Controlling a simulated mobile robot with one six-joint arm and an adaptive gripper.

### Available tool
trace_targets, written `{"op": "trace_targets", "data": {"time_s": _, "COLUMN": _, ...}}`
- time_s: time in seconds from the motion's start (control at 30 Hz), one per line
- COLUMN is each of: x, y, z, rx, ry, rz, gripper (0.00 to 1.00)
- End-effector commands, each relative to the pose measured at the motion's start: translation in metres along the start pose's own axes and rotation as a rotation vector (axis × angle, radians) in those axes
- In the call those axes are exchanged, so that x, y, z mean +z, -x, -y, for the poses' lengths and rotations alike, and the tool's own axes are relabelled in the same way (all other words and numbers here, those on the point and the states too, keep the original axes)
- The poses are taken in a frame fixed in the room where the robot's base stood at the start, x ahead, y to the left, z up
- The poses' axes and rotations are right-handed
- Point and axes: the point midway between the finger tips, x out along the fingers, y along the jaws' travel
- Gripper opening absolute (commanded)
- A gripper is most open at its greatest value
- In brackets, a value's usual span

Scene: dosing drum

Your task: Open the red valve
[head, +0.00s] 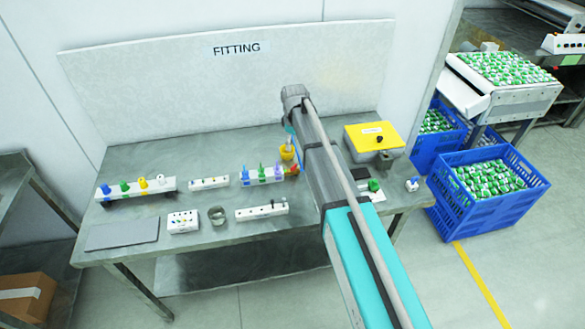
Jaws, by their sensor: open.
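A small red part (292,170), which looks like the red valve, shows at the right end of a white rack (262,181). The same rack carries blue, green and purple upright pieces. My arm passes close to the right of the red part in the picture and partly covers that area, so its handle position cannot be made out. My arm reaches up from the lower right over the bench. My gripper is not visible; it seems hidden behind the arm, so its distance to the red part cannot be told.
On the bench (215,240) stand a rack with coloured knobs (137,190), a white switch box (183,221), a metal ring (217,215) and a yellow box (374,137). A yellow cup (287,153) is beside my arm. Blue crates (472,212) stand right.

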Motion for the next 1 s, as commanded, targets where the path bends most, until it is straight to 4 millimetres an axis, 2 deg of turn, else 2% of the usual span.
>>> {"op": "trace_targets", "data": {"time_s": 0.03, "x": 0.0, "y": -0.008, "z": 0.0, "rx": 0.0, "ry": 0.0, "rz": 0.0, "gripper": 0.86}}
{"op": "trace_targets", "data": {"time_s": 1.0, "x": -0.001, "y": -0.082, "z": 0.001, "rx": 0.0, "ry": 0.002, "rz": 0.0, "gripper": 0.86}}
